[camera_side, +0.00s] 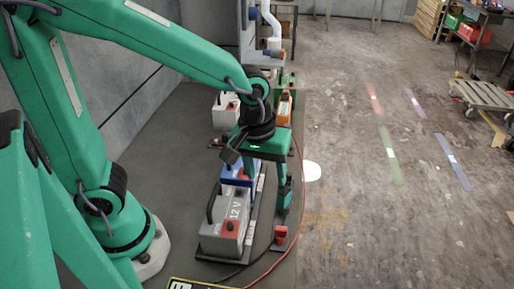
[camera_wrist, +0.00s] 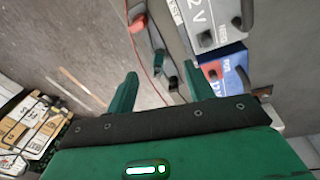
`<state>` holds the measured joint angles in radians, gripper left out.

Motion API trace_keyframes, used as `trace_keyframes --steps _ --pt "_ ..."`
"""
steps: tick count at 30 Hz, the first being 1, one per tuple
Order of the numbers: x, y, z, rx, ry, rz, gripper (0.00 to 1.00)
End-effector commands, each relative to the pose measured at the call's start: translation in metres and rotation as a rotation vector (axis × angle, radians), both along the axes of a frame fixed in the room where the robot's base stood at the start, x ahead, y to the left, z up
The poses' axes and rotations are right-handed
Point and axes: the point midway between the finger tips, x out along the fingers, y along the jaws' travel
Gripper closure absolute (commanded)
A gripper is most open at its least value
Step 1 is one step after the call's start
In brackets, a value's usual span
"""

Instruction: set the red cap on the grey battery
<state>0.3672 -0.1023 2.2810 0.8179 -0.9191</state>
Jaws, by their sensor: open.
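The grey battery (camera_side: 222,236), marked 12 V, stands on a dark tray in the side view, with a black handle and a red patch on top. Part of it shows at the top of the wrist view (camera_wrist: 207,14). The red cap (camera_side: 281,236) sits right of it, at the near end of a dark strip; it also shows in the wrist view (camera_wrist: 137,22). My gripper (camera_side: 266,190) is open, pointing down above the strip, farther back than the cap. Its fingers also show in the wrist view (camera_wrist: 158,82), apart from the cap, with nothing held.
A blue battery (camera_side: 231,174) stands just behind the grey one. A pale battery (camera_side: 225,110) and an orange item (camera_side: 284,109) are farther back. A red cable (camera_side: 299,180) curves past the strip's right side. The floor to the right is mostly open.

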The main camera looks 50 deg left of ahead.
Motion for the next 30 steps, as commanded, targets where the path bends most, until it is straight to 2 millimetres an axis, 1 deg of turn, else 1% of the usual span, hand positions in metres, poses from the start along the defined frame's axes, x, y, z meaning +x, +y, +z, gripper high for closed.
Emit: trace_keyframes --steps 1,6,12,17,24,30 --pt "0.001 -0.009 -0.008 0.002 0.023 0.021 0.47" --pt "0.004 -0.032 -0.033 0.013 0.083 0.116 0.47" --pt "0.004 -0.051 -0.055 0.029 0.127 0.199 0.47" --pt "0.003 -0.058 -0.063 0.036 0.14 0.23 0.47" --pt "0.003 -0.058 -0.065 0.037 0.141 0.234 0.47" --pt "0.003 -0.058 -0.08 0.038 0.143 0.234 0.47"
